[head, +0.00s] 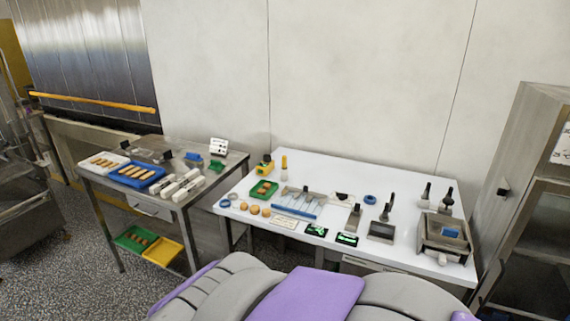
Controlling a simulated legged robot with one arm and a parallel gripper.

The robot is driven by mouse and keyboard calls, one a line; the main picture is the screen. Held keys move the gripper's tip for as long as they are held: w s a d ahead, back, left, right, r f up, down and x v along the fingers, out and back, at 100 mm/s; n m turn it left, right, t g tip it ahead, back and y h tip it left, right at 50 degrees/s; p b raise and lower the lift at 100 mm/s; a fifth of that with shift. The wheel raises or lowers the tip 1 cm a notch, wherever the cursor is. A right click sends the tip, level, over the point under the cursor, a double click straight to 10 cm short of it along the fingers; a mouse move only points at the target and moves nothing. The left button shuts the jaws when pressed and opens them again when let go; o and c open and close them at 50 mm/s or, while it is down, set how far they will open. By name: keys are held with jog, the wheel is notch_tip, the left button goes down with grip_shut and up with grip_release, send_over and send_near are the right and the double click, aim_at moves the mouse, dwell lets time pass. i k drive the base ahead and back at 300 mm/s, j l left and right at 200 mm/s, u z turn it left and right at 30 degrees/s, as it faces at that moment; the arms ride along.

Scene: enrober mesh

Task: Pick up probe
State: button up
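No object is plainly recognisable as the probe at this size. A slim upright item with a yellow top (284,164) stands at the back left of the white table (315,165). Two dark-handled upright tools, one at the centre right (387,208) and one at the right (426,194), also stand on it. I cannot tell whether any of these is the probe. My gripper is not in view; only my grey and purple body shows at the bottom.
A steel table (225,180) at the left holds a blue tray (137,184) of brown bars. On the white table are a green tray (252,193), a wire rack (297,208) and a metal box (443,253). A steel cabinet (515,150) stands at the right. Speckled floor (85,270) is open at left.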

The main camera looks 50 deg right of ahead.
aim_at(284, 158)
jog(key=z, duration=1.65)
